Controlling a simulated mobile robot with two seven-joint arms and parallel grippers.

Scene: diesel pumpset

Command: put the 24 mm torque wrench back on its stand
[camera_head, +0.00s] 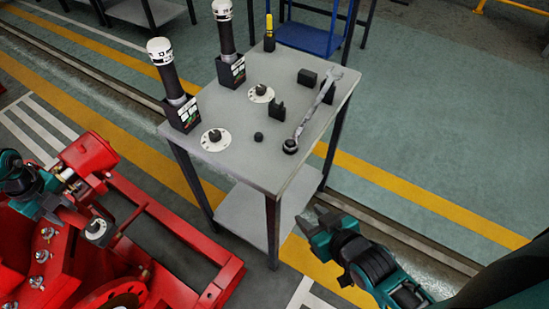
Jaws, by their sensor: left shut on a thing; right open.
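A long grey wrench (313,113) lies slantwise along the right side of the grey table (240,165). Its far end is by small black blocks (307,78), and its near end has a black round piece. I cannot read a size on it or tell which piece is the 24 mm stand. My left gripper (62,190) is at the left edge, over the red machine and away from the table. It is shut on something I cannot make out. My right gripper (322,222) is open and empty, low beside the table's right front leg.
Two upright black tools with white tops (160,50) (221,9) stand in labelled holders at the table's left. White discs with black knobs (215,139) (261,93) and a yellow-handled tool (269,34) are also there. The red machine (150,205) fills the lower left. Floor right of the table is clear.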

